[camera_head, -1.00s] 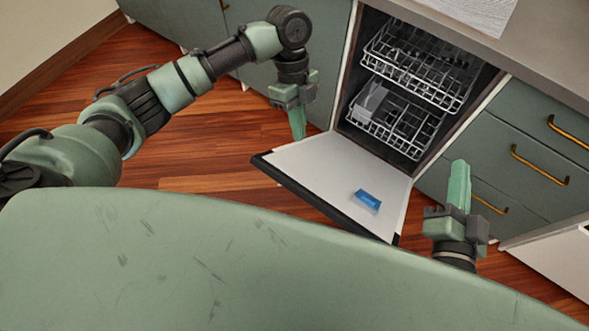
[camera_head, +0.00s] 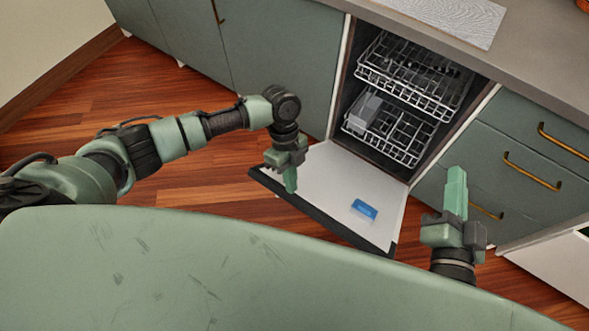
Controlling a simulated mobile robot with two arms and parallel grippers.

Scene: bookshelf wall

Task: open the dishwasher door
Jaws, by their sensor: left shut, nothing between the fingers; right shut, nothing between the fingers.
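The dishwasher door (camera_head: 325,180) is folded down and open, its white inner face turned up and its dark edge toward me. A blue-labelled patch (camera_head: 363,210) shows on that inner face. The dishwasher interior (camera_head: 402,150) is exposed, with an upper rack (camera_head: 415,75) and a lower rack (camera_head: 390,130). My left gripper (camera_head: 290,182) is shut and empty, pointing down in front of the door's left part; I cannot tell whether it touches. My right gripper (camera_head: 456,185) is shut and empty, pointing up, to the right of the door.
Green drawers with brass handles (camera_head: 532,170) stand to the right, with a white open panel (camera_head: 550,262) below. Green cabinets (camera_head: 275,60) stand to the left. A grey countertop (camera_head: 530,60) runs above. The wooden floor (camera_head: 200,180) at left is clear.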

